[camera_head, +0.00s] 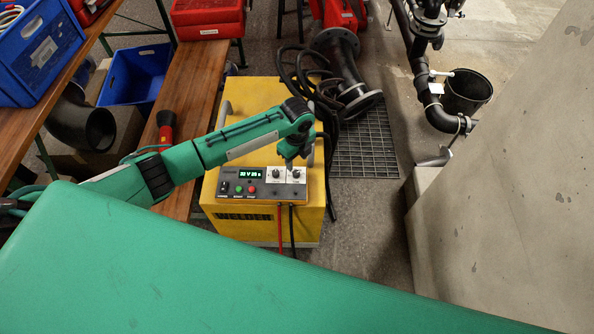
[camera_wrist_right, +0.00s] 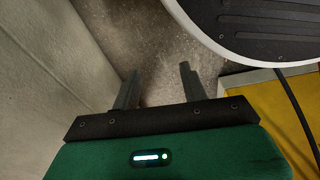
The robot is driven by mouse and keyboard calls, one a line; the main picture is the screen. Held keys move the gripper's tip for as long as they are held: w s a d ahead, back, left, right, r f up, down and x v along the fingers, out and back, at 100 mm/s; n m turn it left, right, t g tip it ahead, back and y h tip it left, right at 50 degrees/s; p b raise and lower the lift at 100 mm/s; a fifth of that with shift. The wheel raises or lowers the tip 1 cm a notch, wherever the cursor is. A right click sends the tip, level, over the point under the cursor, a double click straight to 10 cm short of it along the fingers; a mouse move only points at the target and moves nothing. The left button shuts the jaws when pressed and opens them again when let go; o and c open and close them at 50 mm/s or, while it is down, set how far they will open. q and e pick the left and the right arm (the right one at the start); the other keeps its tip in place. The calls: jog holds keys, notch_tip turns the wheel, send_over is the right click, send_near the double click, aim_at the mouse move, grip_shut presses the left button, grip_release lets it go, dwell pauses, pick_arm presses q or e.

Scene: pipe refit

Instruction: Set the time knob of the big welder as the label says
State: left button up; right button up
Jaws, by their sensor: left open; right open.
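The big welder (camera_head: 228,222) is a yellow box on the floor in the head view, with a dark control panel (camera_head: 230,188) on its front. A green display (camera_head: 249,174) seems to read about 22 V and 25 s, but the digits are small. Two knobs on white plates, a left knob (camera_head: 276,175) and a right knob (camera_head: 296,174), sit right of it; their marks are too small to read. My left gripper (camera_head: 289,163) points down just above the knobs; contact cannot be told. My right gripper (camera_wrist_right: 160,69) is open and empty over the floor.
A concrete block (camera_head: 510,190) fills the right. A floor grate (camera_head: 363,143), black cables and a flanged pipe (camera_head: 345,68) lie behind the welder. A bench (camera_head: 190,85) and blue crate (camera_head: 135,75) stand left. A white tag (camera_head: 436,88) hangs by a bucket (camera_head: 467,92).

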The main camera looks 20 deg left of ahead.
aim_at(297, 173)
pick_arm(q)
notch_tip(297, 173, down, 6)
jog(key=shift+f, duration=0.75)
pick_arm(e)
jog(key=shift+w+a+r, duration=0.2)
jog(key=shift+w+r, duration=0.4)
jog(key=shift+r, duration=0.25)
pick_arm(q)
jog(key=c, duration=0.9)
grip_shut()
pick_arm(e)
jog(key=shift+s, duration=0.1)
